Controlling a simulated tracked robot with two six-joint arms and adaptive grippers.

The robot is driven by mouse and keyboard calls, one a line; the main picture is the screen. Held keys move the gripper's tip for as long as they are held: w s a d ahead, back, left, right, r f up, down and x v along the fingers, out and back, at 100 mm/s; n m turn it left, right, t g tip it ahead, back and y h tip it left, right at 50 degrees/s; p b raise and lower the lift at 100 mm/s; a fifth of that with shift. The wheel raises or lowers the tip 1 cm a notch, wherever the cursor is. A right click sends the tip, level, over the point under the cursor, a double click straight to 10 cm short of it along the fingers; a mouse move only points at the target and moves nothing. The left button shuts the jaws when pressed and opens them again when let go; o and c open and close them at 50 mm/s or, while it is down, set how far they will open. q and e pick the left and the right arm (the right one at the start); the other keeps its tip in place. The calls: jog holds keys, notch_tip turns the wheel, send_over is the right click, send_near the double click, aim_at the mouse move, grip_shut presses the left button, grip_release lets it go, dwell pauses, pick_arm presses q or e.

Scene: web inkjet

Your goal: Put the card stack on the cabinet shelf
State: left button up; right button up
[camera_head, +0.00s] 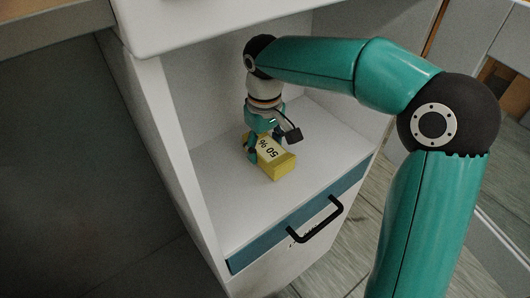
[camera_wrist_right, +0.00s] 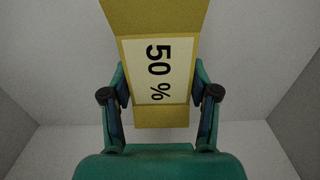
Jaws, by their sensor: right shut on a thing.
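The card stack (camera_head: 271,160) is a yellow block with a white label reading "50 %". It is on or just above the white cabinet shelf (camera_head: 229,192), inside the open compartment; I cannot tell whether it touches. My right gripper (camera_head: 260,147) reaches down from above and is shut on the stack near its far end. In the right wrist view the stack (camera_wrist_right: 160,116) lies between the two fingers of the right gripper (camera_wrist_right: 160,95). The fingers hide part of its sides. My left gripper is in neither view.
The cabinet's white left wall (camera_head: 165,140) and top (camera_head: 200,22) bound the compartment. Bare shelf lies in front and to the left of the stack. Wooden floor (camera_head: 345,262) shows at the right.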

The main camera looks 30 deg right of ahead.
aim_at(264, 144)
jog(key=shift+w+f, duration=0.2)
jog(key=shift+f, duration=0.65)
jog(key=o, duration=1.2)
jog(key=shift+o, duration=0.2)
notch_tip(264, 144, up, 7)
jog(key=shift+f+p, duration=0.1)
jog(key=shift+p, duration=1)
jog(key=shift+r, duration=0.45)
